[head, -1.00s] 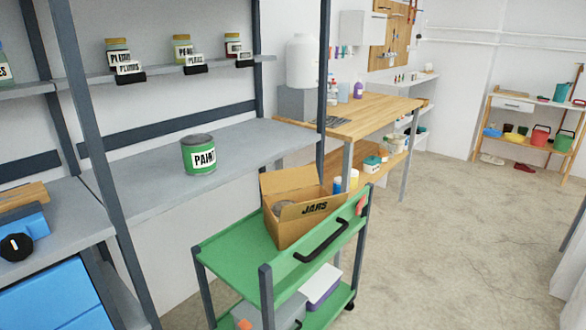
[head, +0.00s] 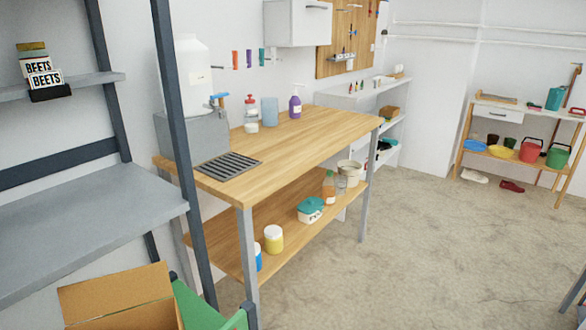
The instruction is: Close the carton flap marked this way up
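An open cardboard carton (head: 115,292) shows at the bottom left, cut off by the lower edge of the head view. One flap stands raised at its back, and no "this way up" marking can be read on the part in view. The carton sits on a green cart (head: 197,308), of which only a corner shows. Neither of my grippers is in view.
A wooden workbench (head: 300,133) with a lower shelf (head: 285,222) stands ahead, holding bottles and jars. Open concrete floor (head: 420,250) lies to the right.

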